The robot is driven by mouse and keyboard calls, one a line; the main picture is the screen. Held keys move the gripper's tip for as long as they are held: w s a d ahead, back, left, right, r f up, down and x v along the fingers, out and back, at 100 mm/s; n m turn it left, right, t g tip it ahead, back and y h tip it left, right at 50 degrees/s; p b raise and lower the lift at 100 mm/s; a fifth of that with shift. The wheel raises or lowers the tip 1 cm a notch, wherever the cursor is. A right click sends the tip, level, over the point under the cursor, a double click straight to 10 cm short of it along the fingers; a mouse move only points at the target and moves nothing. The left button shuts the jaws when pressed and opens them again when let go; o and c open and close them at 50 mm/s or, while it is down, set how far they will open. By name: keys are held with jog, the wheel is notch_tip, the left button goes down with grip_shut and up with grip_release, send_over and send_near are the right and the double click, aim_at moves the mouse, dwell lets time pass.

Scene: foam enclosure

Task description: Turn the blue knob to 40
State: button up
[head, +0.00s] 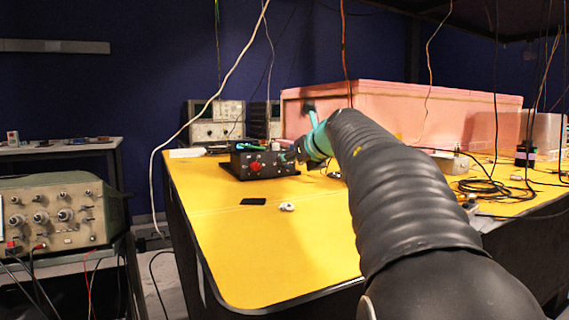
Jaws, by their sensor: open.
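A small black box (240,171) sits on the yellow table, with a red knob (255,166) on its front face. I cannot make out a blue knob; my gripper and wrist cover the right part of the box. My gripper (287,157) is at the right end of the box's front, small and dark in this view. It is open, and I see nothing held in it. Whether its fingers touch the box or stand around a knob cannot be told from here.
The yellow table (250,245) has clear room in front of the box, except a flat black piece (253,201) and a small white object (287,206). A large pink foam enclosure (400,110) stands behind. Loose cables (490,187) lie at right. An instrument (60,215) stands left.

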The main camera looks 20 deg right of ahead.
jog(key=shift+x, duration=1.25)
jog(key=shift+d, duration=0.1)
jog(key=shift+c, duration=0.3)
grip_shut()
jog(key=shift+d, duration=0.1)
jog(key=shift+p, duration=0.45)
